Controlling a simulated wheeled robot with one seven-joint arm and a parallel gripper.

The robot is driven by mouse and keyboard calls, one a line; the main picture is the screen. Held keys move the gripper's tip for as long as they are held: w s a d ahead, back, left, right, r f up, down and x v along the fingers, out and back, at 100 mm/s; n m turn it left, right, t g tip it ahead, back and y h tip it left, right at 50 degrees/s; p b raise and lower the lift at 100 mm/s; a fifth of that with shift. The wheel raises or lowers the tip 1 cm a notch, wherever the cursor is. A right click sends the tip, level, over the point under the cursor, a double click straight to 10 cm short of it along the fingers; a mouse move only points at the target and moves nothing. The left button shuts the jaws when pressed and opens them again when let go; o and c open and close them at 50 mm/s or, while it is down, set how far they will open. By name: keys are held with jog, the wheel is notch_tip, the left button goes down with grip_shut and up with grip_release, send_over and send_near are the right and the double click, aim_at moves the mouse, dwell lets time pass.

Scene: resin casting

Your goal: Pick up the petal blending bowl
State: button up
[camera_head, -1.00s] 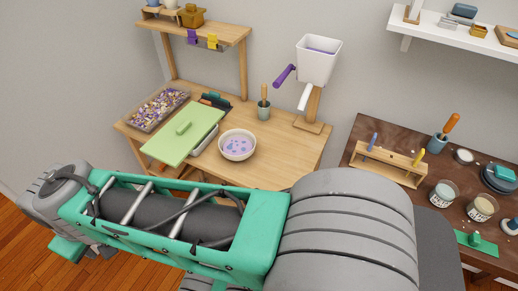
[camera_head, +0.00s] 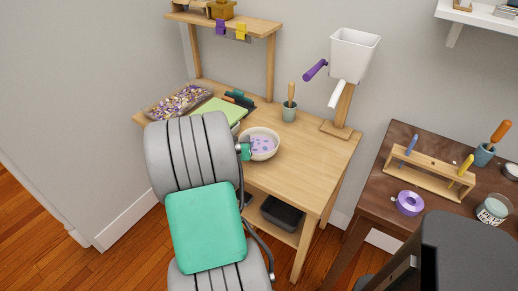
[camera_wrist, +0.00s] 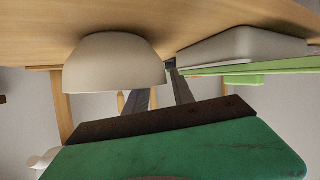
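The petal blending bowl (camera_head: 268,157) is a round cream bowl with lilac contents and darker purple bits. It stands upright on the light wooden workbench in the head view. The wrist view is upside down and shows the bowl's plain outer side (camera_wrist: 112,62) close by. My gripper (camera_wrist: 163,86) shows there as two dark fingers, apart, at the bowl's edge. One finger runs behind the rim, its end hidden; the other passes beside the outer wall. Whether either touches cannot be told. In the head view my arm hides most of the gripper, left of the bowl.
A green cutting mat or lid (camera_head: 217,110) on a pale tray (camera_wrist: 240,45) lies close beside the bowl. A petal tray (camera_head: 178,103) is behind it. A cup with a tool (camera_head: 289,111) and a white hopper stand (camera_head: 352,58) are at the back. The bench's right part is clear.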

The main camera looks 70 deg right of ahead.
jog(key=shift+x, duration=0.9)
jog(key=shift+a, duration=0.1)
grip_shut()
dwell(0.6)
